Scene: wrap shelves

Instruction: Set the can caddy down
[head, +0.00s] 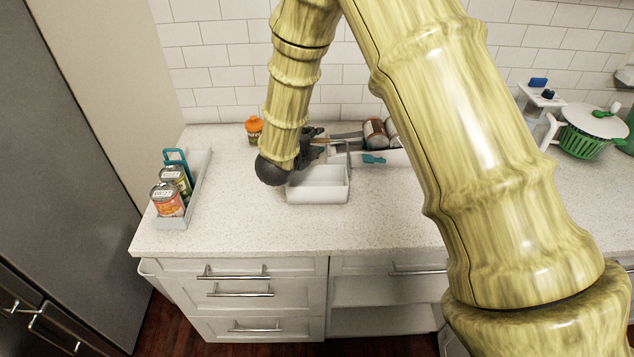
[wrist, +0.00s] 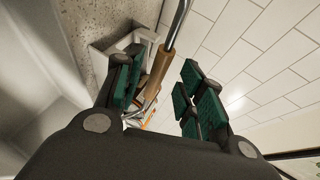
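A white, divided caddy (head: 318,196) is at the middle of the counter, seemingly resting on it. It looks empty in the head view. It has a metal handle (head: 348,156) with a wooden grip, and the grip (wrist: 159,73) also shows in the wrist view. My gripper (head: 308,145) is at the handle, partly hidden by my arm. In the wrist view its green-padded fingers (wrist: 160,92) stand apart on either side of the wooden grip. A gap shows between the grip and the right finger; the left finger is close to the grip.
A grey tray (head: 199,187) holding several cans (head: 168,200) and a teal handle stands at the left. An orange-lidded jar (head: 254,129) is behind my gripper. Brown cans (head: 375,132) lie at the back. A green-and-white colander (head: 590,128) is at right. The front counter is clear.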

